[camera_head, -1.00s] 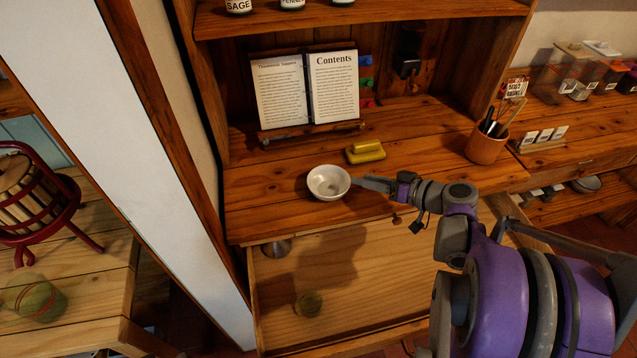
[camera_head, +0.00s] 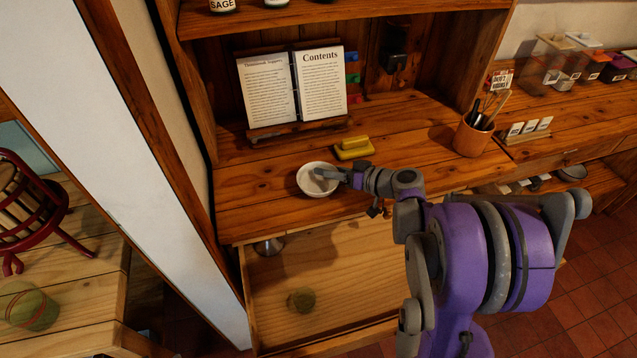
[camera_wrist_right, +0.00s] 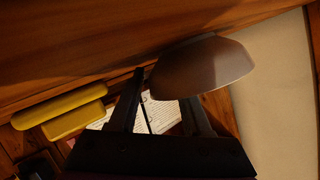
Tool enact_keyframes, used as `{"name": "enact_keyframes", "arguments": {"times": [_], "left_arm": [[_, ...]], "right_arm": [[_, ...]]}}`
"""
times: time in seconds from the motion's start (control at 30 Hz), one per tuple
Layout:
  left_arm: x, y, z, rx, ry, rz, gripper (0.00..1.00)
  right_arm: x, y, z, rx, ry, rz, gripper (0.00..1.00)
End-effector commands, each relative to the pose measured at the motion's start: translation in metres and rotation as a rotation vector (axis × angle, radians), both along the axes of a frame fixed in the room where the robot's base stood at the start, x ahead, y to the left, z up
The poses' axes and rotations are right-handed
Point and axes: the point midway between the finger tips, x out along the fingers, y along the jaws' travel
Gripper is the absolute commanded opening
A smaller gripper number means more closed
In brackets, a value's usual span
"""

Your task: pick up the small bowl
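The small white bowl (camera_head: 308,188) stands upright on the wooden desk, near its front edge. My right gripper (camera_head: 330,175) is at the bowl's right side, with a finger reaching over the rim into the bowl. In the right wrist view the fingers of the right gripper (camera_wrist_right: 160,88) are spread apart. One finger is beside the bowl (camera_wrist_right: 205,72) and the other is partly hidden by it. I cannot tell whether either finger touches the bowl. My left gripper is not in view.
A yellow object (camera_head: 353,148) lies just behind the bowl. An open book (camera_head: 293,88) stands on a rest further back. A terracotta pot (camera_head: 471,139) with utensils stands right. Below the desk edge is an open drawer (camera_head: 350,265) with a small round greenish item (camera_head: 301,300).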

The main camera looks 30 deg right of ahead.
Motion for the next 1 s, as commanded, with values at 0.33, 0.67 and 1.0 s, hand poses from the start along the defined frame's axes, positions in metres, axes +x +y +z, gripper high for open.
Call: {"name": "enact_keyframes", "arguments": {"times": [0.33,0.67,1.0], "left_arm": [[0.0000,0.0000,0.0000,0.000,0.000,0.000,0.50],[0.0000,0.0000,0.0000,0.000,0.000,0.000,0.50],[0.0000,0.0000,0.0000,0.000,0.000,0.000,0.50]], "right_arm": [[-0.0002,-0.0002,0.0001,0.000,0.000,0.000,0.00],[-0.0003,-0.0001,0.0000,0.000,0.001,0.000,0.00],[-0.0004,-0.0001,0.0000,0.000,0.001,0.000,0.00]]}}
